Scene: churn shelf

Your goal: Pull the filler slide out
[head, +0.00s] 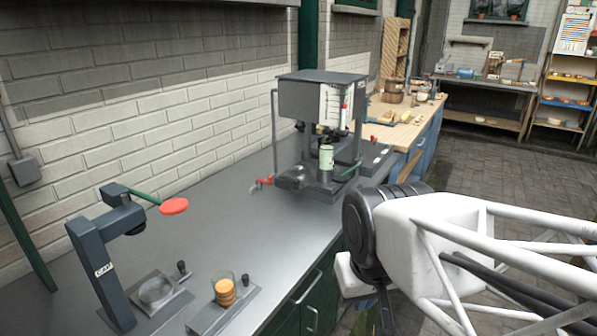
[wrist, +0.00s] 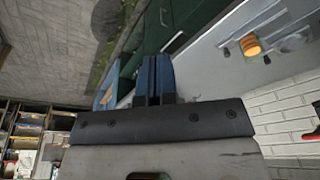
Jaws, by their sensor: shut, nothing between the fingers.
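The filler (head: 322,100) is a dark grey box on posts with a white scale panel, at the far part of the grey bench. A pale green container (head: 326,157) stands under it. A dark plate (head: 295,178) lies at its foot on the left, but I cannot tell for sure whether this is the slide. A green-handled lever (head: 349,170) shows at its right foot. My gripper is in front of the bench's edge in the head view, well apart from the filler, its fingers mostly hidden. In the wrist view my gripper (wrist: 154,78) is shut and empty, its blue fingers side by side.
A capping stand (head: 100,260) with a red knob rises at the near left. Beside it are a plate with a round recess (head: 157,291) and an orange-filled glass (head: 224,290) on another plate. A red-handled tap (head: 265,182) is left of the filler. The bench middle is clear.

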